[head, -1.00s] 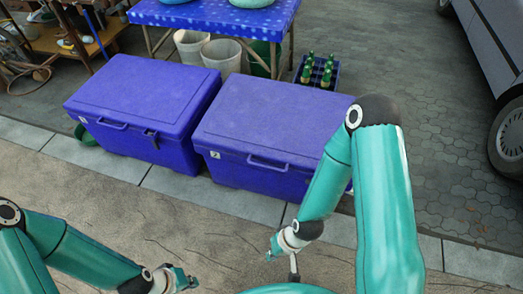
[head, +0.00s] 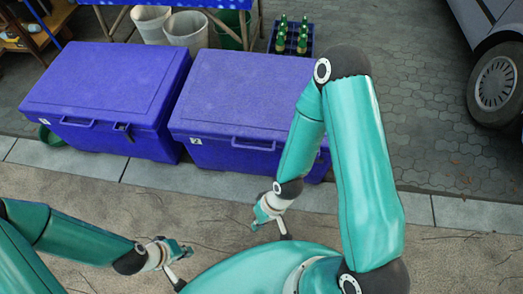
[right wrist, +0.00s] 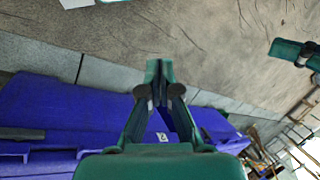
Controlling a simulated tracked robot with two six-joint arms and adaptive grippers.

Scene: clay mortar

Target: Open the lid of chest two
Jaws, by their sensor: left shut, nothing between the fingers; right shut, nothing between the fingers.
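Two closed blue chests stand side by side on the paving: the left chest (head: 104,95) and the right chest (head: 243,100), each with a front handle.
A crate of green bottles (head: 291,38) stands behind the right chest. White buckets (head: 186,29) stand under a table behind the chests. A car wheel (head: 495,83) is at the upper right. The ground in front of the chests is clear.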

